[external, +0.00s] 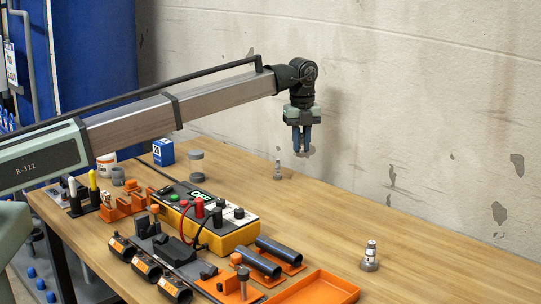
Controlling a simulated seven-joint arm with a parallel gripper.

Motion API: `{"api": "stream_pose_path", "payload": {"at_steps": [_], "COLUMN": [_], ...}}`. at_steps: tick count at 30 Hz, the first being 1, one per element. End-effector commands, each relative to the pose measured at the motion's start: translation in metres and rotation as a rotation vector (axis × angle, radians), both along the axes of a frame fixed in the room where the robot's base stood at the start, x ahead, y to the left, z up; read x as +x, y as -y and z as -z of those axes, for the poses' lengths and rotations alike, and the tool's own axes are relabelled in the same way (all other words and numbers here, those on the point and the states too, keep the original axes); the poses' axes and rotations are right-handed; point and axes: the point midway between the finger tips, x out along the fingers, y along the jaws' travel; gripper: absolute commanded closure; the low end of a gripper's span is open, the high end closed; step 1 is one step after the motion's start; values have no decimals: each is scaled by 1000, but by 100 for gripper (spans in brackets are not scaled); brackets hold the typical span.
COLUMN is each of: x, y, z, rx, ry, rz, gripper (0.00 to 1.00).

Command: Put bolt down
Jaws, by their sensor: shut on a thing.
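My gripper (302,148) hangs from the end of my arm, pointing down, above the back part of the table near the wall. Its dark fingers are shut on a small grey piece, which I take to be the bolt (306,153). Only the grey lower part of it shows below and beside the fingertips; the rest is hidden. It looks to be held above the wooden table (420,230), but the exact height cannot be told from this view.
A small grey fitting (277,171) stands just left of my gripper, and another (370,257) stands at front right. A yellow meter box (236,238), black pipes (282,249) and an orange tray (315,289) fill the front. Free wood lies to the right.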

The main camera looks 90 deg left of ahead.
Motion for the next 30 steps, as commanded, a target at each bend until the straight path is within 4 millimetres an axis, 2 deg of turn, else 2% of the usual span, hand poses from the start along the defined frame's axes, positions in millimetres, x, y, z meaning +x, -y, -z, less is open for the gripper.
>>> {"api": "stream_pose_path", "payload": {"at_steps": [3,14,17,24,30], "x": [6,6,6,6,7], "y": [0,1,1,1,1], "z": [-1,3,13,51,66], "rx": [-1,0,0,-1,0], "ry": [1,1,1,0,1], "rz": [81,238,243,242,241], "gripper": [100,100,100,100,100]}}
